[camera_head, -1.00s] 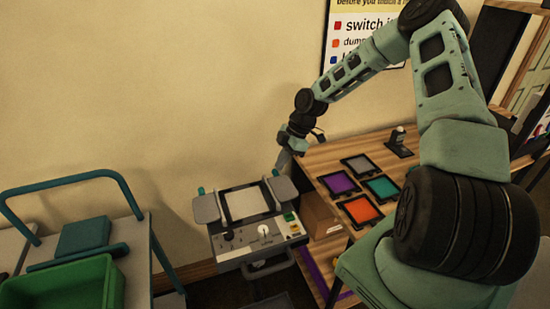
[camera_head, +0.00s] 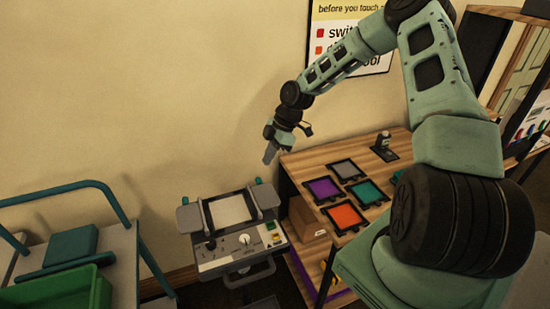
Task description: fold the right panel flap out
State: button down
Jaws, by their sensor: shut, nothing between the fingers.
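The control panel is a grey unit (camera_head: 238,260) at lower centre with a pale screen (camera_head: 230,210) in a dark frame. A matching left flap (camera_head: 188,219) sits on the other side. My gripper (camera_head: 270,155) is shut and empty, pointing down above the right flap, with a visible gap between them. The flap's exact angle is hard to tell.
A wooden table (camera_head: 310,162) right of the panel holds purple (camera_head: 323,188), grey, teal and orange (camera_head: 345,216) trays. A cardboard box (camera_head: 305,220) sits beside the panel. A cart with a green bin (camera_head: 60,288) stands at left. The wall is behind.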

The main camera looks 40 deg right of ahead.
jog(key=s+d+r+b, duration=0.2)
jog(key=d+r+b, duration=0.2)
jog(key=d+r, duration=0.3)
dwell(0.3)
